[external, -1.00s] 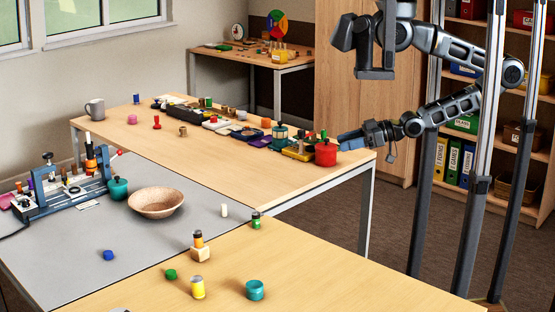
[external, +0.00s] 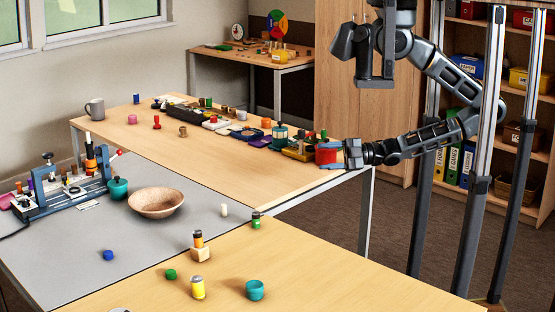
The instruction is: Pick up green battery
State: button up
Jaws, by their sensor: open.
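A small upright green cylinder with a dark band (external: 256,220) stands at the back edge of the near wooden table and looks like a battery. A small green piece (external: 323,134) also shows just behind the red pot (external: 326,154); it is too small to tell what it is. My gripper (external: 329,155) is at the right end of the far wooden table, its blue fingers open and apart on either side of the red pot. I cannot tell whether they touch it. My gripper is far from the green cylinder on the near table.
A row of small items and trays (external: 248,134) runs along the far table (external: 215,165). A wooden bowl (external: 156,202) sits on the grey table.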

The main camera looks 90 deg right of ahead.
jog(key=w+f+n+y+b, duration=0.2)
jog(key=w+f+n+y, duration=0.45)
jog(key=n, duration=0.95)
jog(key=n+g+y+b, duration=0.2)
jog(key=n+g, duration=0.2)
jog(key=n, duration=1.1)
send_near(259, 214)
jog(key=w+f, duration=0.1)
jog(key=w, duration=0.1)
jog(key=p+x, duration=0.1)
jog(key=x, duration=0.4)
jog(key=shift+w+a+r+p, duration=0.15)
jog(key=shift+a+p, duration=0.15)
jog(key=shift+p, duration=0.1)
jog(key=shift+w+a, duration=0.25)
jog(key=shift+w, duration=0.05)
grip_shut()
